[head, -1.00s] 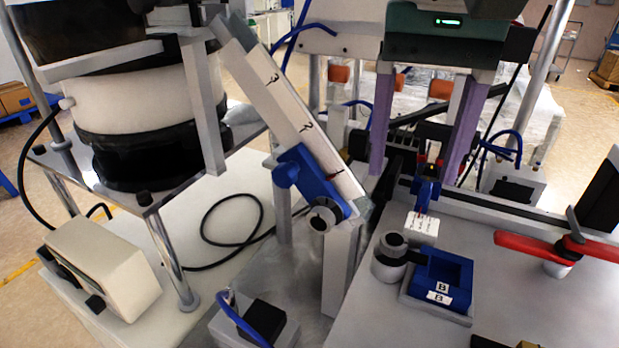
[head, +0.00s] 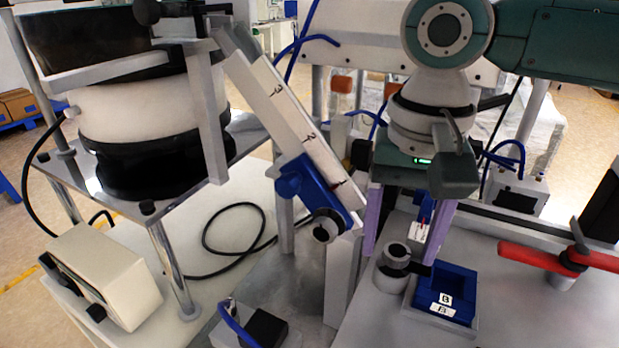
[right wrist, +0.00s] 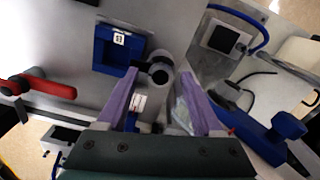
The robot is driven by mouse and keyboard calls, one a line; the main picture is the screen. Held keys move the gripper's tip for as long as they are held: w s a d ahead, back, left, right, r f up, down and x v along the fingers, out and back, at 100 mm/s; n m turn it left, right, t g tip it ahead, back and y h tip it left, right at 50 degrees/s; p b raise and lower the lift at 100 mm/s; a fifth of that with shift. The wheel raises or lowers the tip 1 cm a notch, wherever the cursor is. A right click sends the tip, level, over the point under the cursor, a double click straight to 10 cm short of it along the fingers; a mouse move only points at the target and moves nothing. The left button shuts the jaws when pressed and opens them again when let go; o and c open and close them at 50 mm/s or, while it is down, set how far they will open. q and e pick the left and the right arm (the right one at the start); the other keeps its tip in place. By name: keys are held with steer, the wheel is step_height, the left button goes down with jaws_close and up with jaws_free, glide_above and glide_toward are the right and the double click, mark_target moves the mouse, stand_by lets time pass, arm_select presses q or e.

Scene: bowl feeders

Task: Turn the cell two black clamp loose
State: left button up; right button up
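The black clamp (head: 417,267) shows as a short dark lever on a grey round post (head: 395,256), beside the blue block marked B (head: 446,292). In the right wrist view the round post (right wrist: 161,70) appears between the fingertips. My right gripper (head: 402,252) is open, with its two purple fingers apart, one toward each side of the post. I cannot tell whether either finger touches it. The fingers and palm hide part of the area behind the post. My left gripper is not in view.
A red handle (head: 545,260) stands on the plate to the right. A sloping white chute (head: 297,130) with a blue clamp (head: 318,190) is close on the left. A bowl feeder (head: 135,110) stands farther left. The plate between the block and red handle is clear.

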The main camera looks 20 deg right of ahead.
jaws_close()
stand_by(0.3)
